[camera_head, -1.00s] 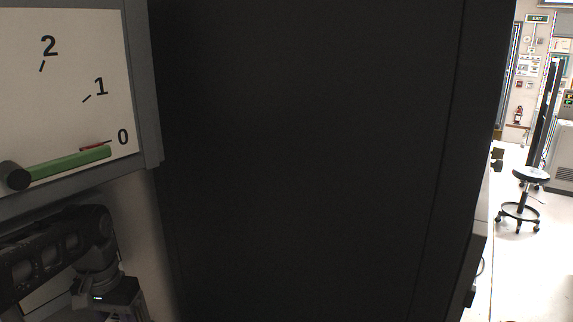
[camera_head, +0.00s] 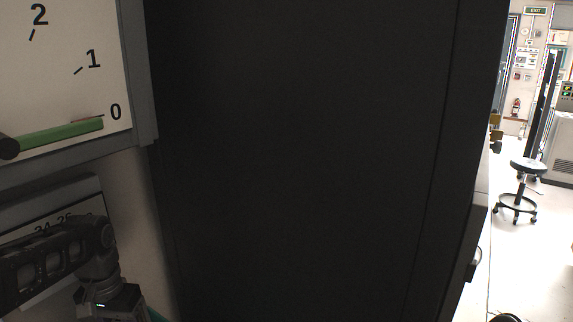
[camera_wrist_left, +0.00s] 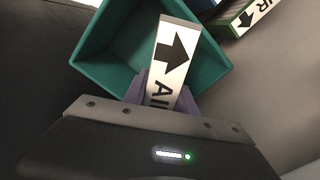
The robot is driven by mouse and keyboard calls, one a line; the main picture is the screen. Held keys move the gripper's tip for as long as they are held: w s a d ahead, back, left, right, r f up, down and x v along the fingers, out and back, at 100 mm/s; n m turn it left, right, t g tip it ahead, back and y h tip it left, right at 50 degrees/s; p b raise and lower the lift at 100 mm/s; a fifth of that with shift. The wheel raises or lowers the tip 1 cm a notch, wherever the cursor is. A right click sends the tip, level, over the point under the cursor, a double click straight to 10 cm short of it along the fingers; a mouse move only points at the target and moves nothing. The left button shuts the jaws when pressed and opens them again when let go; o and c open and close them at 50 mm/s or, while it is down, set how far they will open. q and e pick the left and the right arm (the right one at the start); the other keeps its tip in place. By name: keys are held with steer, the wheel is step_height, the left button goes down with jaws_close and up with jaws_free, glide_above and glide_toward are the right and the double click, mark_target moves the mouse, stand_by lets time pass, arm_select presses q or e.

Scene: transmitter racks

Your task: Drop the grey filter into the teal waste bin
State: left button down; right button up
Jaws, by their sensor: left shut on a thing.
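In the left wrist view, the filter (camera_wrist_left: 174,60) shows a white label face with a black arrow and the letters "AI". Its body colour is mostly hidden. My left gripper (camera_wrist_left: 163,95) is shut on it, with a purplish-grey finger on each side. The teal waste bin (camera_wrist_left: 104,45) lies behind the filter, its open inside facing the camera. The filter overlaps the opening in this view; I cannot tell how deep it is. My right gripper is not in view.
Another "AIR" labelled piece with a green edge (camera_wrist_left: 246,17) is at the wrist view's upper right. A large black cabinet side (camera_head: 300,160) fills the head view's middle. A gauge panel (camera_head: 60,70) stands above my left arm. A stool (camera_head: 524,180) is far right.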

arm_select(q)
steer(key=shift+f, duration=0.1)
steer(key=c, duration=0.9)
jaws_free()
step_height(320, 180, up, 6)
steer(key=shift+f+b, duration=0.15)
steer(key=shift+b, duration=0.15)
steer(key=shift+r+p, duration=0.75)
steer(key=shift+p, duration=0.15)
steer(key=shift+r+p, duration=0.35)
steer(key=shift+r, duration=0.05)
steer(key=shift+f, duration=0.1)
